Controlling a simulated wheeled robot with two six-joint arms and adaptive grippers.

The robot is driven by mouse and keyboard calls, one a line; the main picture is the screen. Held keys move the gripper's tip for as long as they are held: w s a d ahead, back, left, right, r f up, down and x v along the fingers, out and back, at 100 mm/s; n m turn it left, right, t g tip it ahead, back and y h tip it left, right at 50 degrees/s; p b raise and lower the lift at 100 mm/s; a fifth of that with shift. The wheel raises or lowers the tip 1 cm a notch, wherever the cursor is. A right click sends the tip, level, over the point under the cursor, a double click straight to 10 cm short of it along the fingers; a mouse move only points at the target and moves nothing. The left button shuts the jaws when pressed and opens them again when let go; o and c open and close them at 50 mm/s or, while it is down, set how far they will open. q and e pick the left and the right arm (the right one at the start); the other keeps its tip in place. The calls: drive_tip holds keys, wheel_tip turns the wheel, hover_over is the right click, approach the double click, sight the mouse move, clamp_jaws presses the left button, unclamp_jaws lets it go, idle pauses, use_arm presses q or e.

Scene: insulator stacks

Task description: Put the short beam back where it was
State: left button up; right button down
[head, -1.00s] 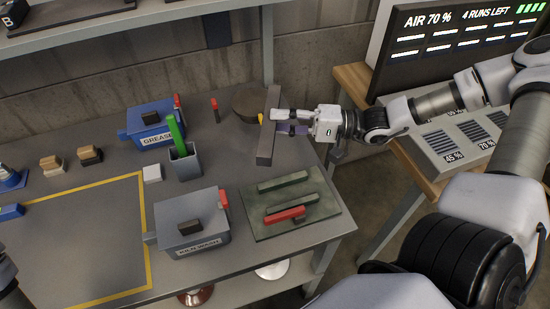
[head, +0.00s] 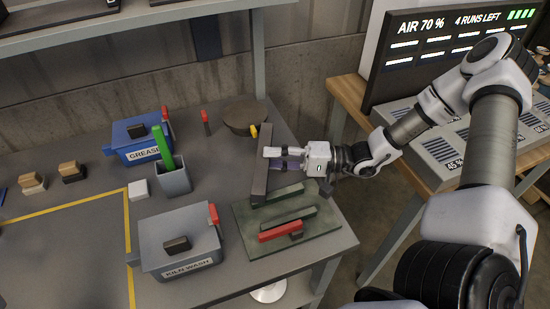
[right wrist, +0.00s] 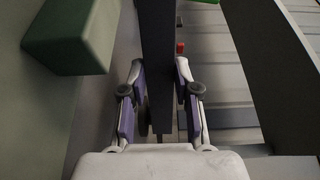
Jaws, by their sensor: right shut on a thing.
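My right gripper (head: 278,160) is shut on a dark grey beam (head: 259,178), which I take to be the short beam. The beam is held lengthwise away from me, by the back left corner of a green mat (head: 324,236). In the right wrist view the beam (right wrist: 157,55) stands between the two fingers, with a green block (right wrist: 70,35) to its left. The mat bears two raised green bars, the back one (head: 285,193) partly behind the beam's end. Whether the beam touches anything below cannot be told. My left gripper is not in view.
A red-handled piece (head: 280,231) lies on the mat. To the left are the kiln wash box (head: 180,245), a grey cup (head: 173,180) with a green item, and the blue grease box (head: 135,145). A round dark dish (head: 245,117) stands behind the beam.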

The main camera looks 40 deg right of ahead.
drive_tip(key=shift+s+f, duration=0.15)
drive_tip(key=shift+f, duration=0.1)
drive_tip(key=c, duration=1)
unclamp_jaws()
drive_tip(key=shift+f, duration=0.1)
drive_tip(key=shift+o, duration=0.8)
drive_tip(key=shift+s+f+b, duration=0.1)
drive_tip(key=shift+b, duration=0.2)
drive_tip(key=shift+a+r+p, duration=0.1)
drive_tip(key=shift+r+p, duration=0.5)
drive_tip(key=shift+p, duration=0.2)
drive_tip(key=shift+d+r+p, duration=0.2)
drive_tip(key=shift+d+p, duration=0.1)
drive_tip(key=shift+p, duration=0.1)
drive_tip(key=p+v, duration=0.1)
drive_tip(key=v, duration=0.1)
drive_tip(key=p+v, duration=0.3)
drive_tip(key=v, duration=0.1)
drive_tip(key=shift+r, duration=0.3)
drive_tip(key=shift+s+d+f+p, duration=0.15)
drive_tip(key=shift+s+d+p, duration=0.05)
drive_tip(key=shift+d+p, duration=0.15)
drive_tip(key=shift+f, duration=0.2)
